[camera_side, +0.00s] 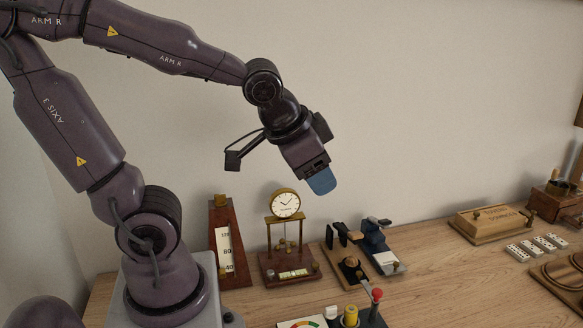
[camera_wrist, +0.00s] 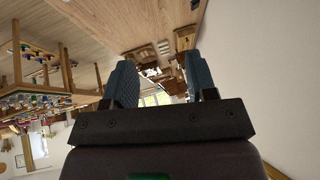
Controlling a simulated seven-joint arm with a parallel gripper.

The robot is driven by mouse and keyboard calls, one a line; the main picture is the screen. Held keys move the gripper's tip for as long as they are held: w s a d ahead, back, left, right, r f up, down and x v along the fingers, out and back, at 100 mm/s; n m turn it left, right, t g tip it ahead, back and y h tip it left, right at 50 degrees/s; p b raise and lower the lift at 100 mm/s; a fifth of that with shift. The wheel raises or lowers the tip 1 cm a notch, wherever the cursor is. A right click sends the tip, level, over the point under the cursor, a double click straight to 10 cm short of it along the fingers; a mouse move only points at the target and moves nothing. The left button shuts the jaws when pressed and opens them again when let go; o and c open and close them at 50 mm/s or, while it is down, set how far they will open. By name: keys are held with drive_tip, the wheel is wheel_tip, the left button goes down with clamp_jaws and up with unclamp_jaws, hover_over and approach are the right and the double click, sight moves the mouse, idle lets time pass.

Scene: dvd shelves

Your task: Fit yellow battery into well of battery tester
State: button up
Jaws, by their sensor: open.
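A yellow cylinder (camera_side: 350,317), which looks like the yellow battery, stands upright near the bottom edge of the side view. Left of it is a white-faced coloured dial (camera_side: 301,323), apparently the battery tester, cut off by the picture's edge. The well cannot be made out. My gripper (camera_side: 322,183) is high above the table, tilted down to the right and well clear of the battery. In the wrist view my gripper (camera_wrist: 161,75) shows two blue fingers wide apart with nothing between them. The battery and tester are not recognisable there.
Beside the battery rises a red-knobbed lever (camera_side: 377,295). Behind stand a metronome (camera_side: 228,243), a brass clock (camera_side: 286,205), and a blue device (camera_side: 376,243). A wooden box (camera_side: 494,222) and dominoes (camera_side: 530,247) lie right. Bare tabletop (camera_side: 450,285) shows at the middle right.

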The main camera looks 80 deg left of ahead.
drive_tip(key=s+d+r+h, duration=0.2)
drive_tip(key=s+d+r, duration=0.1)
drive_tip(key=s+d, duration=0.1)
drive_tip(key=shift+s, duration=0.6)
drive_tip(key=shift+c, duration=0.4)
